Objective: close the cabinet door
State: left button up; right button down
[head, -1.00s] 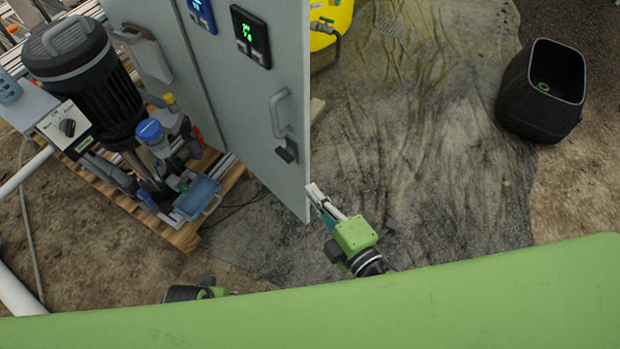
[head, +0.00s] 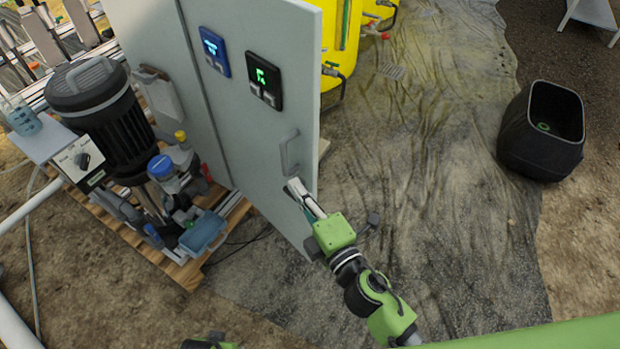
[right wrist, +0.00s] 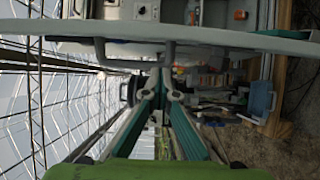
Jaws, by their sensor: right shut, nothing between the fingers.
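The cabinet door (head: 262,130) is a tall light-grey panel with a blue display, a black display and a grey handle (head: 289,153). It stands ajar: in the right wrist view the door's edge (right wrist: 240,38) runs across the top, with fittings showing behind it. My right gripper (head: 293,188) is shut and empty at the front of the door, just below the handle near the free edge. In the right wrist view its fingertips lie close to the handle (right wrist: 110,52); I cannot tell whether they touch. Only a sliver of my left arm shows at the bottom of the head view.
A black pump motor (head: 95,95) and other equipment stand on a wooden pallet (head: 185,272) left of the door. Yellow tanks (head: 340,40) stand behind it. A black bin (head: 541,140) is far right.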

aim_at(311, 182)
jog(key=shift+w+d, duration=0.5)
jog(key=shift+d, duration=0.2)
jog(key=shift+w+d, duration=0.45)
jog(key=shift+d, duration=0.25)
jog(key=shift+d, duration=0.1)
